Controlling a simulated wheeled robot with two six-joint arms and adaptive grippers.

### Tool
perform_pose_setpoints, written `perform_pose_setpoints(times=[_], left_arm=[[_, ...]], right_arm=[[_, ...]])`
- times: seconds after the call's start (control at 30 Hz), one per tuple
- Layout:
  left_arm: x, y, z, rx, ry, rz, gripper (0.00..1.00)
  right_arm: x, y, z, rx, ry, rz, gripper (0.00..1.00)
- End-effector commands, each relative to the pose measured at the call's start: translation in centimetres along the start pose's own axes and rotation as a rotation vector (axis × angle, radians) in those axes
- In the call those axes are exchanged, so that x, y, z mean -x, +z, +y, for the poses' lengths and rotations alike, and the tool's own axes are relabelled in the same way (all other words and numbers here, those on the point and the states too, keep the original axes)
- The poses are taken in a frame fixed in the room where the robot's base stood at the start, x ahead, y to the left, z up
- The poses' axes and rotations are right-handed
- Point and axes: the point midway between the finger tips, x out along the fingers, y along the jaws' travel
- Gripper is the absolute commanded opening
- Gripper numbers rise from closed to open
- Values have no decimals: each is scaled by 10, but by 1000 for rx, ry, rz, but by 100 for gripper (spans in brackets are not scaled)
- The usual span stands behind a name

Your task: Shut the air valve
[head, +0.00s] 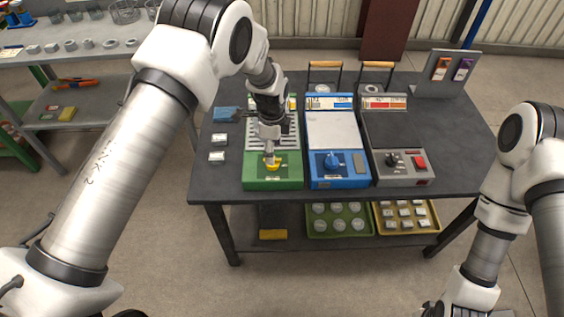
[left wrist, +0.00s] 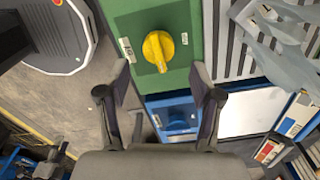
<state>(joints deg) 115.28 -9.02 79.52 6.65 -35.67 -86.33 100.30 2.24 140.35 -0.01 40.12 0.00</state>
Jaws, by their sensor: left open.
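A yellow knob (head: 272,163) sits on the front of the green unit (head: 258,183), at the left of the row on the table. In the left wrist view the yellow knob (left wrist: 158,48) shows a narrow pointer and small labels on either side. My left gripper (head: 271,146) is just above the knob. In the left wrist view its fingers (left wrist: 160,82) stand apart with nothing between them, and the knob lies beyond their tips. My right gripper (head: 438,308) is mostly cut off at the bottom edge, so its fingers cannot be made out.
A blue unit (head: 334,140) with a blue knob and a grey unit (head: 390,135) with a black knob and red switch stand to the right. Small blocks lie left of the green unit. Trays (head: 338,234) sit on the lower shelf.

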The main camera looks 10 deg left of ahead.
Motion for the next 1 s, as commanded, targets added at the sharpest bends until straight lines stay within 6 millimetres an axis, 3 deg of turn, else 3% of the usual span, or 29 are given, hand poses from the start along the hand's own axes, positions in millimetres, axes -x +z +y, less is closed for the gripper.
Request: perform_pose_setpoints(times=[0.23, 0.53, 0.7, 1.0], left_arm=[[-42, 0, 1, 1, 1, -1, 65], [-49, 0, 0, 2, -1, -1, 65], [-49, 0, 0, 2, -1, -1, 5], [-49, 0, 0, 13, -1, -1, 5]], right_arm=[[7, 0, 0, -1, 0, -1, 40], [7, 0, 0, -1, 0, -1, 40], [7, 0, 0, -1, 0, -1, 40], [7, 0, 0, -1, 0, -1, 40]])
